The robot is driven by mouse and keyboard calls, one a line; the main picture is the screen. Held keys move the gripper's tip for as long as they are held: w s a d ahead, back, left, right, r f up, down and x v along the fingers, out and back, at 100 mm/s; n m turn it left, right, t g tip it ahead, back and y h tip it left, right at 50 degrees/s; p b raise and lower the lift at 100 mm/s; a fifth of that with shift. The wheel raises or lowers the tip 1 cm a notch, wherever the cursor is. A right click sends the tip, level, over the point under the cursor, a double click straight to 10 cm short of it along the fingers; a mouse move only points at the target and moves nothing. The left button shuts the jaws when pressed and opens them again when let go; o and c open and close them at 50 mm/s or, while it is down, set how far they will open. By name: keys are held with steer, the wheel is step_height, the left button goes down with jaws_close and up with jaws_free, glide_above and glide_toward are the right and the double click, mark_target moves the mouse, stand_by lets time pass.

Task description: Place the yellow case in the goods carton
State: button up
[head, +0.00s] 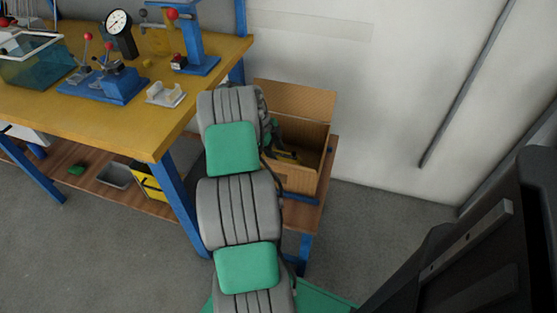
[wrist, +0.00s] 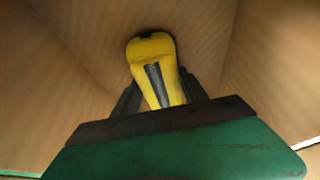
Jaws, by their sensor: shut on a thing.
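The goods carton (head: 299,180) is an open brown box standing on a low wooden surface beside the workbench, with its rear flap up. In the wrist view its brown walls (wrist: 262,60) surround my gripper. The yellow case (wrist: 150,50) has a dark strip along its face, and my gripper (wrist: 155,92) is shut on its near end. In the head view a bit of the yellow case (head: 286,157) shows inside the carton, below the rim, next to my gripper (head: 280,150). I cannot tell whether the case touches the carton's bottom. My arm hides the carton's left side.
The yellow-topped workbench (head: 120,128) at left holds a dial gauge (head: 119,26), a blue fixture (head: 104,85), a blue press (head: 197,40) and a clear bin (head: 38,58). A grey tray (head: 115,175) lies on its lower shelf. A white wall rises behind the carton; open floor lies right.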

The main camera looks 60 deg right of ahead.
steer(key=shift+f, duration=0.25)
steer(key=shift+f, duration=0.2)
steer(key=o, duration=1.6)
steer(key=shift+r, duration=0.1)
steer(key=shift+c, duration=0.2)
steer(key=p+v, duration=0.3)
steer(key=v, duration=0.9)
steer(key=shift+r+p, duration=0.1)
steer(key=shift+p, duration=0.25)
